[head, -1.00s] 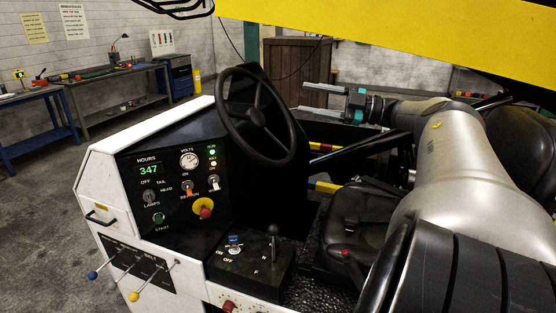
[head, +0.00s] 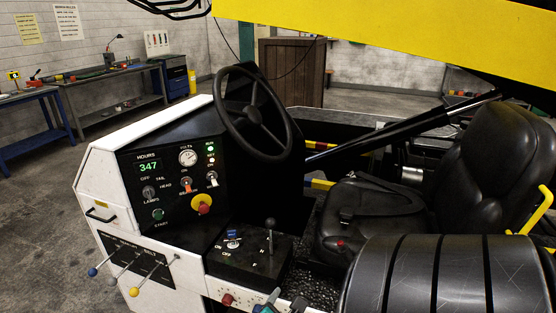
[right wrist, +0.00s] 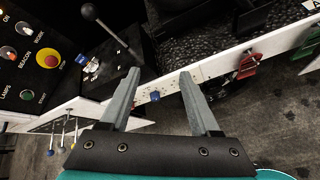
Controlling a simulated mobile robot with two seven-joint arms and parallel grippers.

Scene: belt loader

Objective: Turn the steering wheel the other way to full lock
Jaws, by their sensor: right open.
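The black steering wheel (head: 254,115) stands tilted on the console, with its rim and spokes in plain view and nothing touching it. My right gripper (head: 283,303) shows only as tips at the bottom edge of the head view, low by the side of the loader and well below the wheel. In the right wrist view my right gripper (right wrist: 158,72) has its two grey fingers spread, with nothing held between them. The wheel is out of that view. My left gripper is in neither view.
The dash panel (head: 150,187) has switches and a red and yellow knob (head: 202,204). A lever (head: 270,238) rises from the black box beside the black seat (head: 370,210). A yellow beam (head: 400,35) crosses above. The space right of the wheel is clear.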

